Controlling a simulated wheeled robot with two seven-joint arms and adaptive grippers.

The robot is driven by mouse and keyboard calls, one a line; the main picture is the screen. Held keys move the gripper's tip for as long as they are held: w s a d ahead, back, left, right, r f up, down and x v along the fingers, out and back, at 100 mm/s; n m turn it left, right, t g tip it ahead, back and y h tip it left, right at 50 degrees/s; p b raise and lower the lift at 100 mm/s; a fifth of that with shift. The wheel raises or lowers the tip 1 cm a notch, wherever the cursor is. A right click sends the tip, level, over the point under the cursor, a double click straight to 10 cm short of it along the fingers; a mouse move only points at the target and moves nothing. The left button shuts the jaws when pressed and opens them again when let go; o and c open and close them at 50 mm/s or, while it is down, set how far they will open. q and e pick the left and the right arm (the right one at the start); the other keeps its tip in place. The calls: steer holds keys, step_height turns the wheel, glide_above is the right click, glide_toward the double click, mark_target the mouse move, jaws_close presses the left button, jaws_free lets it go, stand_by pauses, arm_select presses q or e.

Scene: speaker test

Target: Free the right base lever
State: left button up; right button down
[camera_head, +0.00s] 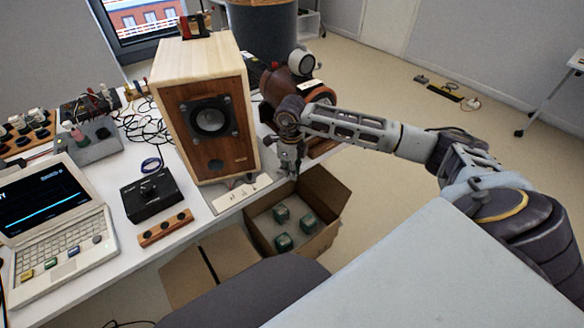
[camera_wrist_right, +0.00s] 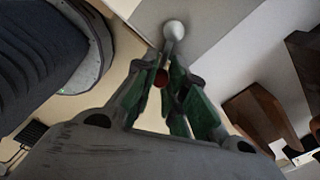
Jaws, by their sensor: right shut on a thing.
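The wooden speaker (camera_head: 205,110) stands upright on the table, on a pale base strip (camera_head: 242,192) at its front edge. My right gripper (camera_head: 287,168) is at the right end of this base, pointing down beside the speaker. In the right wrist view its green-padded fingers are closed around a small red knob (camera_wrist_right: 161,77), which I take for the right base lever. A white ball on a short stem (camera_wrist_right: 173,29) shows just beyond the fingertips; I cannot tell whether it belongs to the lever. The lever is too small to make out in the head view. My left gripper is not in view.
An open cardboard box (camera_head: 262,236) with several green blocks stands below the table edge, under my right gripper. A laptop-like device (camera_head: 60,235), a black control box (camera_head: 152,195) and a wooden strip with knobs (camera_head: 165,228) occupy the table to the left. Loose cables lie behind.

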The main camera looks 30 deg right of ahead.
steer(key=shift+s+a+m, duration=0.1)
steer(key=shift+a+m, duration=0.2)
steer(key=shift+m, duration=0.4)
steer(key=c, duration=1.4)
jaws_free()
step_height(320, 180, up, 12)
steer(key=shift+s, duration=0.1)
